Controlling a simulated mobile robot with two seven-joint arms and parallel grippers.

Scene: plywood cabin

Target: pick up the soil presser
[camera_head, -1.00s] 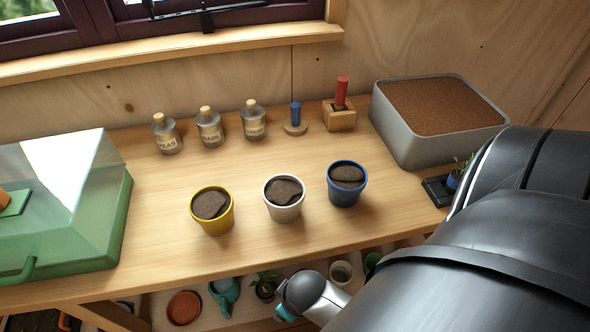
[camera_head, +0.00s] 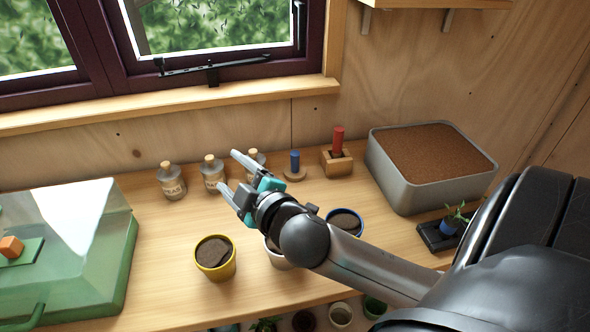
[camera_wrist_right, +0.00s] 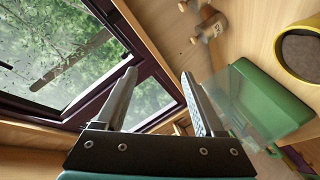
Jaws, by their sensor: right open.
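A blue-handled tool with a round wooden base (camera_head: 295,163), which looks like the soil presser, stands upright at the back of the workbench. A red-handled tool (camera_head: 338,140) stands in a wooden block (camera_head: 337,164) just right of it. My right gripper (camera_head: 229,171) is open and empty. It reaches in from the right over the bench, left of the blue-handled tool and in front of the jars in the picture. In the right wrist view its two fingers (camera_wrist_right: 158,75) are apart, pointing toward the window, with no presser visible. My left gripper is not in view.
Labelled corked jars (camera_head: 172,181) line the back. A yellow pot (camera_head: 215,258) holds soil; a white pot and a blue pot (camera_head: 346,221) are partly hidden by my arm. A green glazed box (camera_head: 105,250) stands left, a soil-filled grey tub (camera_head: 405,185) right.

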